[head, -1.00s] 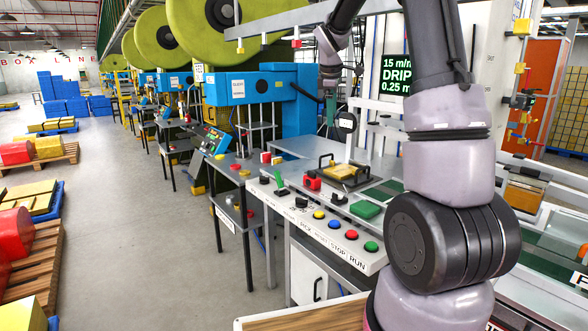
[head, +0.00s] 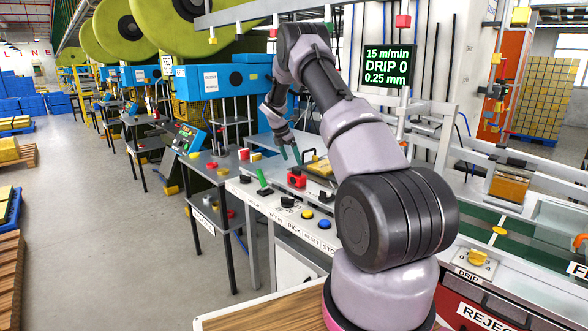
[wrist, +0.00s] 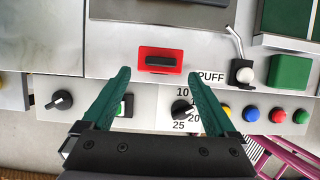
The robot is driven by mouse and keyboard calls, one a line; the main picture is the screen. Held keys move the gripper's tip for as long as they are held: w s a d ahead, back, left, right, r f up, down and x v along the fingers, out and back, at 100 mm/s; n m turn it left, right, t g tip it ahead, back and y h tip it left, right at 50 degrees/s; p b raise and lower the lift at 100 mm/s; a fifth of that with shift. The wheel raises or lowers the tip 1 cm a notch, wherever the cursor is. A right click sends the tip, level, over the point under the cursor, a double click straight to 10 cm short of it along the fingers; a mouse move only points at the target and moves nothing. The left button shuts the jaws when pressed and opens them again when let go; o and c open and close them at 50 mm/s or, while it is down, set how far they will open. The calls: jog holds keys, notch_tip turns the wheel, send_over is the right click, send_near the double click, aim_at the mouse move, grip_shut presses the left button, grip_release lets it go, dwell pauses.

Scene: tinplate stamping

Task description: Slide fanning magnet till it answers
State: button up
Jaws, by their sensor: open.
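The fanning magnet appears to be the red block with a black grip bar (wrist: 160,61), at the front edge of the grey metal top in the wrist view. In the head view my gripper (head: 290,156) hangs over the bench just behind the block. Whether the fingers touch anything is unclear.
A dial marked 10, 20, 25 (wrist: 181,108), another black knob (wrist: 61,99) and a green switch (wrist: 125,106) line the front panel. A PUFF lever (wrist: 241,72) and green block (wrist: 290,72) stand right.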

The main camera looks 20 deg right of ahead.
aim_at(296, 169)
jog(key=x, duration=0.5)
jog(key=shift+d+f, duration=0.15)
jog(key=shift+f, duration=0.15)
